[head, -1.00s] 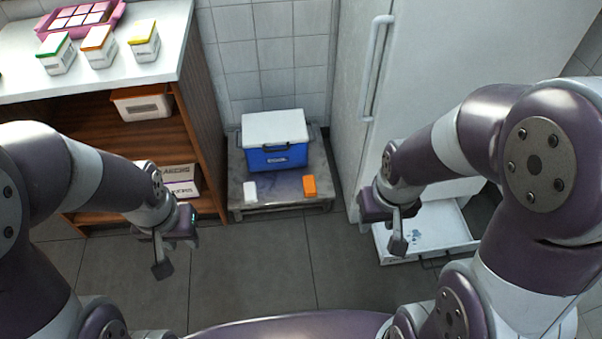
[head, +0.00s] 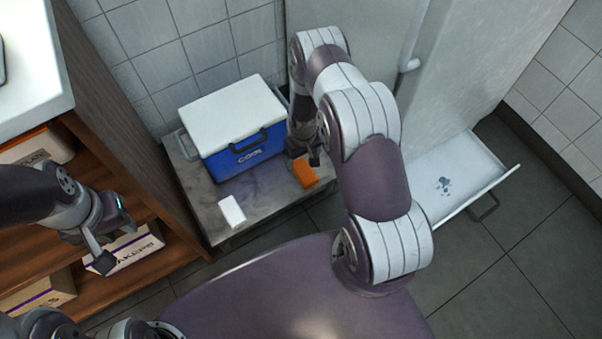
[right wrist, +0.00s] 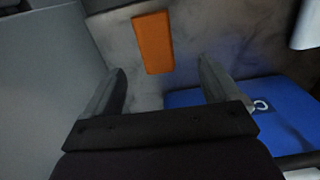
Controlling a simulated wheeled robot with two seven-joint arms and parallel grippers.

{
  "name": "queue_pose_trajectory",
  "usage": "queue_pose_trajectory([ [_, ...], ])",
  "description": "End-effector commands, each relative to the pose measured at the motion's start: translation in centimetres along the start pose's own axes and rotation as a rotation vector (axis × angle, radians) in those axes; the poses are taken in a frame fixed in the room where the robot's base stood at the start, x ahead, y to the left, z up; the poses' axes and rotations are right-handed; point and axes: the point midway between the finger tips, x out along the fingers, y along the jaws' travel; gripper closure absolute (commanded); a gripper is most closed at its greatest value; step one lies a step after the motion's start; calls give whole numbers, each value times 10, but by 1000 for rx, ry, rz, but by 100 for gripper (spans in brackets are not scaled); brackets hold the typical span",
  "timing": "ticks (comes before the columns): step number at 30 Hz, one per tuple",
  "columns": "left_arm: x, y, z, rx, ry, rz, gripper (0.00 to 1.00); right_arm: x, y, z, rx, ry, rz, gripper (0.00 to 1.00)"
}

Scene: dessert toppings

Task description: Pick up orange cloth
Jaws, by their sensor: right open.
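The orange cloth (head: 306,173) is a small folded block lying on the right part of a low grey platform (head: 262,205). In the right wrist view the orange cloth (right wrist: 154,43) lies beyond the fingertips, between their lines and not touched. My right gripper (head: 303,158) is just above and behind the cloth in the head view, partly hidden by its own arm. In the right wrist view my right gripper (right wrist: 163,75) is open and empty. My left gripper (head: 104,250) hangs by the wooden shelf, away from the cloth; its jaw opening is unclear.
A blue cooler with a white lid (head: 235,125) stands on the platform close to my right gripper. A white cloth (head: 231,211) lies at the platform's front. A wooden shelf (head: 130,190) holds boxes at left. An open white drawer (head: 465,175) juts out at right.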

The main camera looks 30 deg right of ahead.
Motion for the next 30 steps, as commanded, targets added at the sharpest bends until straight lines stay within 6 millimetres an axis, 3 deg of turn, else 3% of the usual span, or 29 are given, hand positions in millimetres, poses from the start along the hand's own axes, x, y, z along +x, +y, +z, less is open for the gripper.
queue_pose_trajectory([
  [1, 12, 0, 2, 0, 0, 0, 66, 18, 0, 0, 0, 0, 0, 11],
  [3, 18, 0, 2, 0, 0, 0, 66, 29, 0, -1, 0, 2, 0, 11],
  [9, 28, 0, 3, 0, 0, 0, 66, 46, 2, -1, 1, 2, 1, 11],
  [16, 60, 0, 7, 0, 0, 0, 66, 88, 7, -1, 0, 2, 1, 11],
  [23, 57, 0, 7, 0, 0, 0, 66, 88, 7, -1, 0, 3, 1, 11],
  [28, 57, 0, 7, 0, 0, 0, 66, 88, 7, -1, 0, 2, 0, 63],
  [29, 57, 0, 7, 0, 0, 0, 66, 88, 7, -1, 0, 2, 0, 71],
  [30, 57, 0, 7, 0, 0, 0, 66, 88, 7, -1, 0, 2, 0, 71],
])
